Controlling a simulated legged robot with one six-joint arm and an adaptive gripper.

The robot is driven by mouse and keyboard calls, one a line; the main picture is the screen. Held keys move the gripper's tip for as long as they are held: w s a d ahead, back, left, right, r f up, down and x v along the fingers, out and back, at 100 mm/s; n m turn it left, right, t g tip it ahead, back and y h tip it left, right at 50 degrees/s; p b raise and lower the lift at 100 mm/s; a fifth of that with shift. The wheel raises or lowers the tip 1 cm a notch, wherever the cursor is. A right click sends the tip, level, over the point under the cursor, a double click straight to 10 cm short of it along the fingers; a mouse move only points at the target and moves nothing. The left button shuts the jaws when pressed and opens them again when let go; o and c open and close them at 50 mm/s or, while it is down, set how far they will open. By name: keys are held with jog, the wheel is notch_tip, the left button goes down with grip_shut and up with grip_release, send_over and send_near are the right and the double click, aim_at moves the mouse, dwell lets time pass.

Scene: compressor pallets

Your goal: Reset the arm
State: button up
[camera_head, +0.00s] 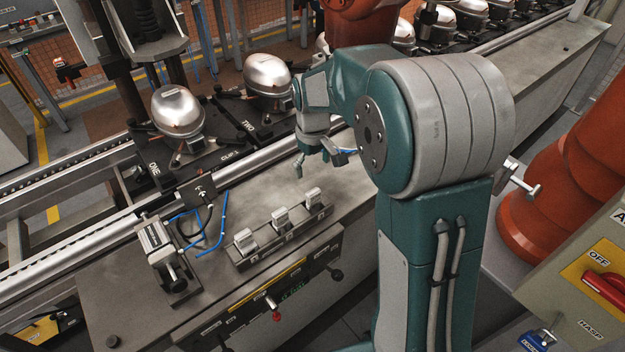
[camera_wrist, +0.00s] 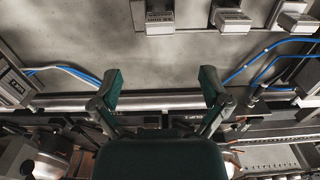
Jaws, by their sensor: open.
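My arm is the teal and grey one in the middle of the head view. My gripper (camera_head: 318,165) hangs over the grey bench (camera_head: 350,190), close to the conveyor rail. In the wrist view my gripper (camera_wrist: 160,88) has its two teal fingers spread wide apart, with nothing between them. Bare bench top and a metal rail show beyond the fingers. Part of my gripper is hidden behind my arm in the head view.
A rack (camera_head: 282,237) with several pale blocks stands on the bench, left of my arm. A clamp device (camera_head: 165,255) and blue hoses (camera_head: 215,230) are farther left. Silver compressors (camera_head: 178,112) sit behind the rail. An orange robot (camera_head: 560,185) and a switch panel (camera_head: 590,285) stand right.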

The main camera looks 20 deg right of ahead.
jog(key=shift+r, duration=0.7)
jog(key=shift+r, duration=0.1)
jog(key=s+r+m+t, duration=0.2)
jog(key=s+r, duration=0.3)
jog(key=s, duration=0.7)
jog(key=s+r+m+t, duration=0.2)
jog(key=s+r, duration=0.3)
jog(key=s, duration=0.6)
jog(key=shift+s+r+t, duration=0.3)
jog(key=shift+s+t, duration=0.1)
jog(key=shift+t, duration=0.4)
jog(key=shift+s+m, duration=0.25)
jog(key=shift+m, duration=0.05)
jog(key=c, duration=0.7)
jog(key=shift+o, duration=0.2)
